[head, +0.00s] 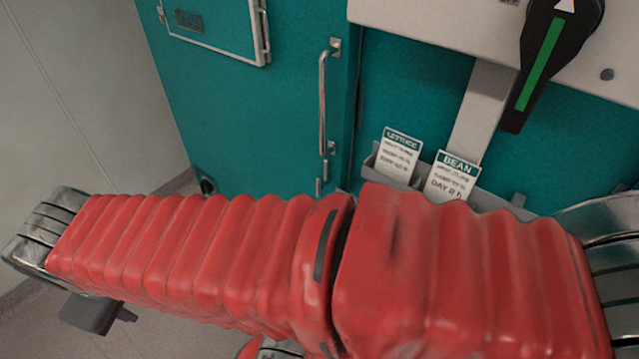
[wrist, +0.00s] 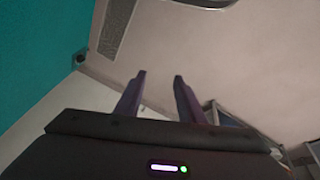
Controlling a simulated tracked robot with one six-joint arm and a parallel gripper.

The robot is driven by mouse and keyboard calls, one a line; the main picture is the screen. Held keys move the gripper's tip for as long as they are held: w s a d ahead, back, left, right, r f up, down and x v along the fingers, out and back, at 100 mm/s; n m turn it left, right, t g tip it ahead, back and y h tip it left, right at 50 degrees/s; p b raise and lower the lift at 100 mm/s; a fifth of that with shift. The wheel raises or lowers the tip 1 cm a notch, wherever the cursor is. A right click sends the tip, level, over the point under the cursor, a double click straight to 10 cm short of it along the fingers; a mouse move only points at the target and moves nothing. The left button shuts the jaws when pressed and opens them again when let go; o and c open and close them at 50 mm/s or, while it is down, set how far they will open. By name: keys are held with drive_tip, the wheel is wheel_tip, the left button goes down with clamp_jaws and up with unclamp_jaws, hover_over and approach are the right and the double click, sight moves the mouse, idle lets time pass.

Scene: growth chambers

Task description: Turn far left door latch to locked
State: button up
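In the head view a teal door (head: 235,110) with a vertical metal handle (head: 323,105) stands at the left. A black lever with a green stripe and white arrow (head: 545,60) is on a pale panel at the upper right. It hangs downward, tilted slightly left at its lower end. I cannot tell whether this lever is the far left door latch. In the wrist view my gripper (wrist: 159,88) has two dark fingers apart with nothing between them. It touches nothing that I can see.
My red arm crosses the lower head view and hides what is behind it. A grey holder (head: 388,181) has a lettuce card (head: 398,155) and a bean card (head: 452,178). A framed panel (head: 212,25) is on the teal door. A pale wall (head: 75,100) stands at the left.

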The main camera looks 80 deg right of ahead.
drive_tip(key=s+d+f+n+g+h, duration=0.2)
drive_tip(key=s+d+f+g+h, duration=0.15)
drive_tip(key=d, duration=0.55)
drive_tip(key=s+d+f+n+g+h, duration=0.1)
drive_tip(key=s+d+f+g+h, duration=0.3)
drive_tip(key=d, duration=0.6)
drive_tip(key=s+d+f+n+g+h, duration=0.25)
drive_tip(key=d+g, duration=0.25)
drive_tip(key=d, duration=0.4)
drive_tip(key=n+t+h, duration=0.2)
drive_tip(key=n+h, duration=0.3)
drive_tip(key=n, duration=0.3)
approach(317, 187)
drive_tip(key=a, duration=0.3)
drive_tip(key=shift+w+d+r, duration=0.15)
drive_tip(key=shift+w+d, duration=0.05)
drive_tip(key=shift+w, duration=0.3)
drive_tip(key=shift+d, duration=0.1)
drive_tip(key=shift+x, duration=6.85)
drive_tip(key=shift+c, duration=0.3)
